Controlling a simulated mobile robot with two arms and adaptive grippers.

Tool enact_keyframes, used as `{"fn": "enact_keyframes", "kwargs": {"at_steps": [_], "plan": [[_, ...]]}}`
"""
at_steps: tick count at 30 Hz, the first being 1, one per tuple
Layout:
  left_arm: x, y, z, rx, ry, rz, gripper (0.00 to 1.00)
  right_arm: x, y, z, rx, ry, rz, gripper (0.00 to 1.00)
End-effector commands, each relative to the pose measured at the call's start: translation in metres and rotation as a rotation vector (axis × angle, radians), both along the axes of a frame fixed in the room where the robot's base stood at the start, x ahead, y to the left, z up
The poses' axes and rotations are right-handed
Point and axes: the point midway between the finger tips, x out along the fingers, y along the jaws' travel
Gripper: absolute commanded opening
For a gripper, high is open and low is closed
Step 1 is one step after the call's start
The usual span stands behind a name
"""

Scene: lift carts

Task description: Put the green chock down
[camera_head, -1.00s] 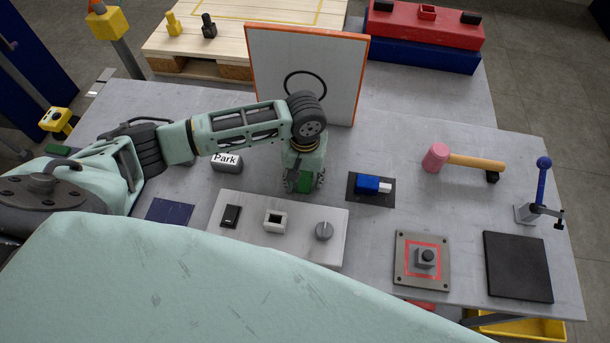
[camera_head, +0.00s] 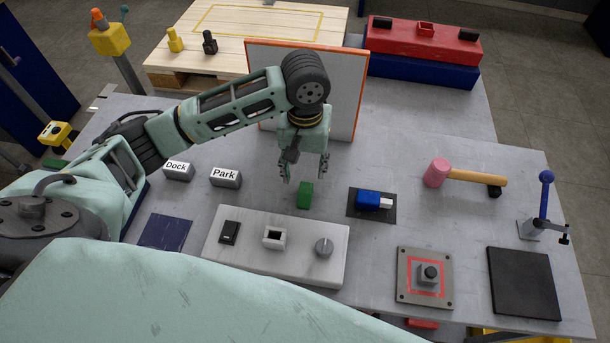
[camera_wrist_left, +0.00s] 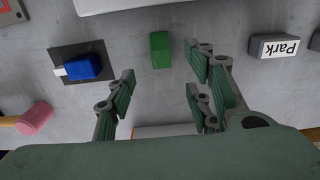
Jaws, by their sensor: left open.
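The green chock (camera_head: 305,195) stands on the grey table, just behind the white control panel. It also shows in the left wrist view (camera_wrist_left: 160,49), apart from the fingers. My left gripper (camera_head: 305,178) is open and empty, a little above and behind the chock in the head view. Its spread fingers also show in the left wrist view (camera_wrist_left: 160,85). My right gripper is not in view.
The white panel (camera_head: 335,275) with a switch, a square socket and a knob lies in front of the chock. A blue block (camera_head: 368,199) on a dark pad is to its right. The Park block (camera_head: 225,178) and Dock block (camera_head: 178,171) are to its left. A framed board (camera_head: 348,95) stands behind.

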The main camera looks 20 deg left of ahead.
Motion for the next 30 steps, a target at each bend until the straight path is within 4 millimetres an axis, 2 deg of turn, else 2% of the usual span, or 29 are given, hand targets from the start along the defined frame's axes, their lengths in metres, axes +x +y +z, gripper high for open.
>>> {"fn": "enact_keyframes", "kwargs": {"at_steps": [3,7,14,24,30], "plan": [[0.004,0.000,-0.007,-0.001,0.011,0.006,0.48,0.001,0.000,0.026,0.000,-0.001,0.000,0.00],[0.009,0.002,-0.029,0.002,0.007,0.004,0.48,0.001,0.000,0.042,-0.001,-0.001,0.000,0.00],[0.010,0.002,-0.062,0.003,0.003,0.000,0.48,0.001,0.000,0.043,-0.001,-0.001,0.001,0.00],[0.008,0.003,-0.107,0.004,0.002,0.000,0.48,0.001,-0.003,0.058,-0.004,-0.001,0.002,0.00],[0.008,0.003,-0.119,0.003,-0.001,-0.001,0.48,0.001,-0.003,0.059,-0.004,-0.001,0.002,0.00]]}}
